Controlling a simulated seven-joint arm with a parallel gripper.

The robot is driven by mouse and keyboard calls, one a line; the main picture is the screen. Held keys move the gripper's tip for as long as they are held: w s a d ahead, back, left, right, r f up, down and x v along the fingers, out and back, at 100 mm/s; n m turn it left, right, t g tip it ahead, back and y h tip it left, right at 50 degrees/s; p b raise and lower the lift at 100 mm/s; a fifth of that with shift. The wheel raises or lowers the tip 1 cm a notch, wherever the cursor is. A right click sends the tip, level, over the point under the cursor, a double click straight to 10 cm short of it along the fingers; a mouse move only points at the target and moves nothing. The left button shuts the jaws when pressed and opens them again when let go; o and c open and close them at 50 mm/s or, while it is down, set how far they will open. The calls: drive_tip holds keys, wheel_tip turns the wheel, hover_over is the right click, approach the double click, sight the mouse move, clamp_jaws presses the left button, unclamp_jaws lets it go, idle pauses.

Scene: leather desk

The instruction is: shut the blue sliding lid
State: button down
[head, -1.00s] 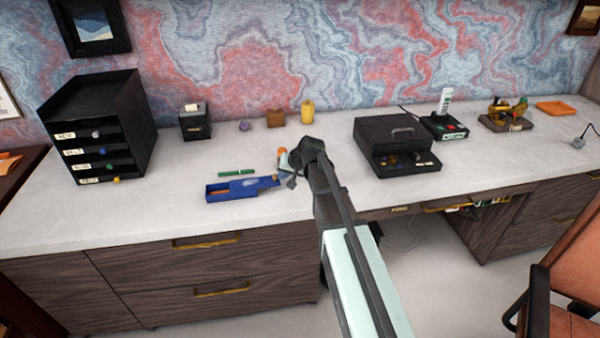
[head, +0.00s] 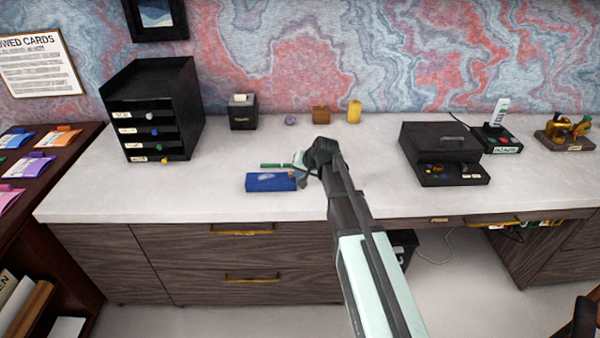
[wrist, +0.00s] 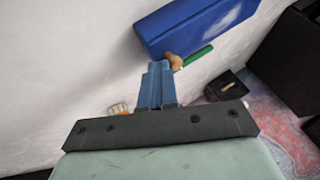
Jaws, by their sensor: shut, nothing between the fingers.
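The blue box (head: 265,183) lies on the pale desktop, left of my gripper. Its blue sliding lid (head: 282,178) now covers the top, and no open compartment shows. In the wrist view the box (wrist: 165,40) is at the top, with the lid's smooth blue face (wrist: 205,15) along it. My gripper (head: 300,180) is at the box's right end. In the wrist view its blue fingers (wrist: 158,72) are together and empty, pointing toward the box. I cannot tell whether they touch it.
A green stick (head: 273,165) lies just behind the box. A black drawer unit (head: 150,85) stands back left, and a black case (head: 445,150) stands to the right. Small items, including a yellow cylinder (head: 354,111), line the back. The desktop in front of the box is clear.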

drive_tip(key=shift+d, duration=0.15)
